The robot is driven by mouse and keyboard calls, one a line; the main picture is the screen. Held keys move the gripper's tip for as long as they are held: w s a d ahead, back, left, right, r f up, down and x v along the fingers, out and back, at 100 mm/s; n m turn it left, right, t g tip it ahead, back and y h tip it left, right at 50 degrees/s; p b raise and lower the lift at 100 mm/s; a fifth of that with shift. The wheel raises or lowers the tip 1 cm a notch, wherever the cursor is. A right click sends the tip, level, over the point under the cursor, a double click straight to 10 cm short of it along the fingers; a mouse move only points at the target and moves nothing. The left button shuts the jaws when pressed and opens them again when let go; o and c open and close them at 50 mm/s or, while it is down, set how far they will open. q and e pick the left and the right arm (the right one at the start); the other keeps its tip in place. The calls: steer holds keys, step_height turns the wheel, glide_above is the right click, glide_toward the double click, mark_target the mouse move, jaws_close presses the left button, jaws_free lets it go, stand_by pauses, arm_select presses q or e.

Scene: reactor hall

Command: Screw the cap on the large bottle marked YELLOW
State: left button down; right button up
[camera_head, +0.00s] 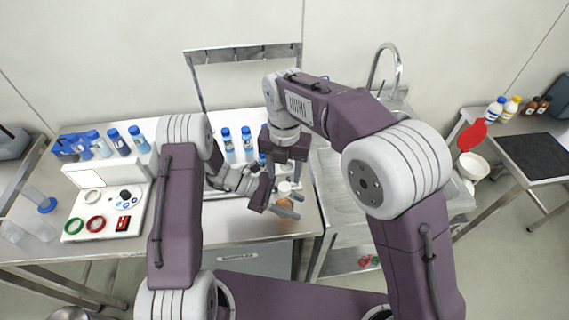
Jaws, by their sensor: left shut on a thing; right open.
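My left gripper (287,207) is low over the front right of the left bench. It is shut on a small bottle with an orange body (286,203), mostly hidden by the fingers. A whitish cap or bottle top (284,187) shows just above it. My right gripper (287,178) points down from above, open, with its fingers on either side of that whitish top. I cannot tell whether they touch it, or whether the top is a cap seated on the bottle. No YELLOW marking is readable.
Blue-capped bottles (228,141) stand behind the grippers, with several more (121,143) at the left. A white tray (72,229) holds coloured rings. A sink tap (388,62) is right of the bench. Bottles (511,107) and a dark mat (540,157) are on the far right table.

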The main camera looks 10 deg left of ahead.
mark_target(285, 186)
step_height(285, 186, down, 5)
stand_by(0.3)
